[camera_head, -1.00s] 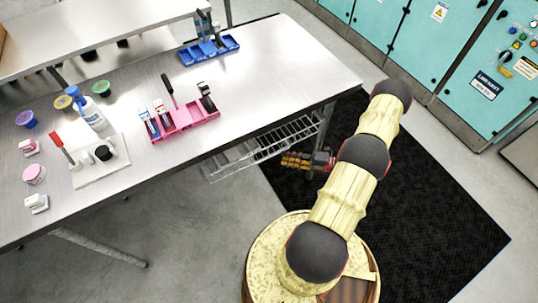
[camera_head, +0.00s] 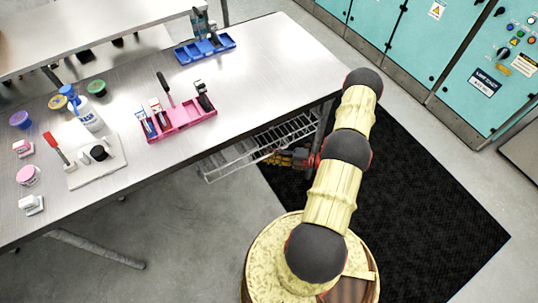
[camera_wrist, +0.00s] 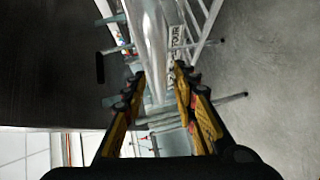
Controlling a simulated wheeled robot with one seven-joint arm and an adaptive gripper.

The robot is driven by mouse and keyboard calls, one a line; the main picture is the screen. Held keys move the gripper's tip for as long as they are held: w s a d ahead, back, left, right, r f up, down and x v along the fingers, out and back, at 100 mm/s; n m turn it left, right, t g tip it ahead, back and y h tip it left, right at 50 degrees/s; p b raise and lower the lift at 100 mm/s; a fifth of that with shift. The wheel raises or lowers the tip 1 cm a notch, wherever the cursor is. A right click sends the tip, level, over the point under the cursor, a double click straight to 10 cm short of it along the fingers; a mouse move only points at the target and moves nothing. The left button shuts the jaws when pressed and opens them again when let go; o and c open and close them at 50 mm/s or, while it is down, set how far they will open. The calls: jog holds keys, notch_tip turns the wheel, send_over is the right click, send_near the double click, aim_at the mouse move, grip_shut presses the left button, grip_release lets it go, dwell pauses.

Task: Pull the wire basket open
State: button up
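The wire basket (camera_head: 240,158) hangs under the near edge of the steel table in the head view and juts out a little beyond it. Its wire side also shows in the wrist view (camera_wrist: 203,22). My gripper (camera_head: 282,157) is low beside the basket's front in the head view, partly hidden by my arm and the basket. In the wrist view my gripper (camera_wrist: 158,78) has its two yellow fingers apart, with a shiny metal bar running between them in the picture. Contact between fingers and basket cannot be told.
The steel table (camera_head: 270,60) stands above the basket. It carries a pink tray (camera_head: 180,119), a blue tray (camera_head: 206,49), a spray bottle (camera_head: 85,113) and several cups. A black mat (camera_head: 400,200) lies on the floor at right. Teal cabinets (camera_head: 430,45) stand behind.

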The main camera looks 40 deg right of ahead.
jog(key=shift+c, duration=1.2)
jog(key=c, duration=0.4)
grip_shut()
